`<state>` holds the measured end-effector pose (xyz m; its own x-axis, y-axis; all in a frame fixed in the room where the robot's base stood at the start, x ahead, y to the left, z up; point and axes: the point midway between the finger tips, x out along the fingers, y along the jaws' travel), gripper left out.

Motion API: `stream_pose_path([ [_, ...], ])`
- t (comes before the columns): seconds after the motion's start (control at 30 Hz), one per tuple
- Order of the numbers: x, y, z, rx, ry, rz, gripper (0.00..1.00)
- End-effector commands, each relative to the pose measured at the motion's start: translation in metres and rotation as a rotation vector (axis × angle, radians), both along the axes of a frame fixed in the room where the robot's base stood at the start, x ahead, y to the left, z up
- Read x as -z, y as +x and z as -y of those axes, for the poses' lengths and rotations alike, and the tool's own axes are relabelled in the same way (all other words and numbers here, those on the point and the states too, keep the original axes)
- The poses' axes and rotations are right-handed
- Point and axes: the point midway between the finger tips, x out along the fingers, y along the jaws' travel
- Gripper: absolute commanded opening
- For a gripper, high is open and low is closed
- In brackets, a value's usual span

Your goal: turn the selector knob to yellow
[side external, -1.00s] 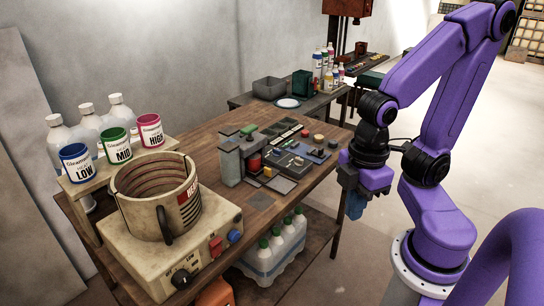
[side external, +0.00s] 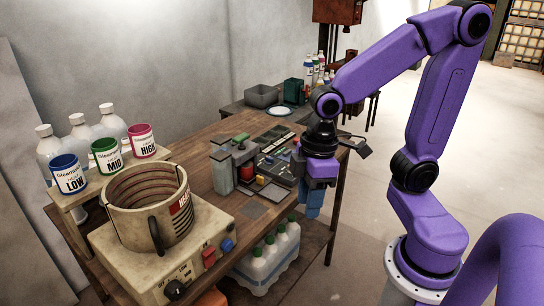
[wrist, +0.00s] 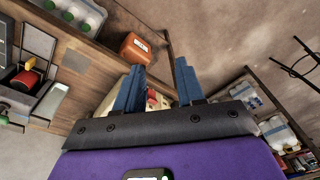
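A black selector knob (side external: 174,289) sits on the front of the cream heater base (side external: 125,262), at the lower left in the side external view. I cannot make out a yellow mark beside it. My gripper (side external: 312,208) hangs at the front edge of the bench, to the right of the heater and well apart from the knob. In the wrist view its two blue fingers (wrist: 158,66) stand apart with nothing held between them. The knob cannot be made out in the wrist view.
Green-capped bottles (side external: 270,253) stand below. The floor in front is clear.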

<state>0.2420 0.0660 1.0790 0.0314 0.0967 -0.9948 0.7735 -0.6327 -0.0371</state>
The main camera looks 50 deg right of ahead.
Motion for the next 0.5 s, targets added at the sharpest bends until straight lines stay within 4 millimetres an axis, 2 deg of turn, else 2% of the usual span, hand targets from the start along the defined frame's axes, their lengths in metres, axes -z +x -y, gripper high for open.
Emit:
stream_pose_path([
  [0.03, -0.001, 0.018, 0.002, 0.047, 0.012, 0.004, 0.38],
  [0.27, -0.003, 0.093, 0.022, 0.225, 0.063, 0.039, 0.38],
  [0.37, -0.003, 0.125, 0.041, 0.305, 0.082, 0.060, 0.38],
  [0.5, -0.002, 0.167, 0.074, 0.414, 0.102, 0.096, 0.38],
])
